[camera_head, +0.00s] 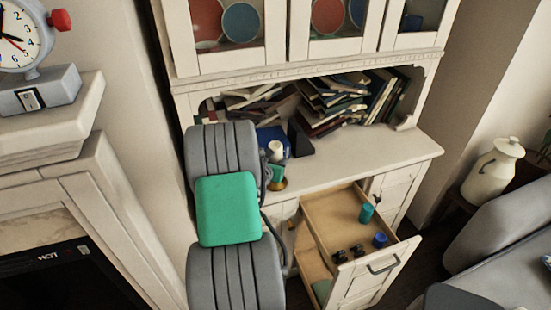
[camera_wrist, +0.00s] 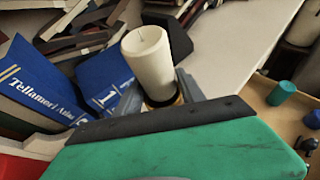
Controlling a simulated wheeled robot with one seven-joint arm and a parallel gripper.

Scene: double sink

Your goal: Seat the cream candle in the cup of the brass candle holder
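The cream candle (camera_head: 276,149) stands roughly upright above the cabinet counter, at the end of my arm. It shows large in the wrist view (camera_wrist: 148,62), its top with the wick free. The brass candle holder (camera_head: 278,184) is directly below it on the counter; a bit of brass shows at the candle's lower end in the wrist view (camera_wrist: 179,98). My gripper (camera_wrist: 162,92) has its grey fingers on either side of the candle's lower part. Whether they press on it is unclear. The green hand part hides most of the holder, so I cannot tell whether the candle's base is inside the cup.
Blue books (camera_wrist: 38,88) stand left of the candle, with a dark block (camera_head: 300,139) close behind. Piled books (camera_head: 335,100) fill the shelf. An open drawer (camera_head: 328,212) below holds a teal cylinder (camera_head: 366,212) and a blue item (camera_head: 380,239). The counter's right side (camera_head: 385,150) is clear.

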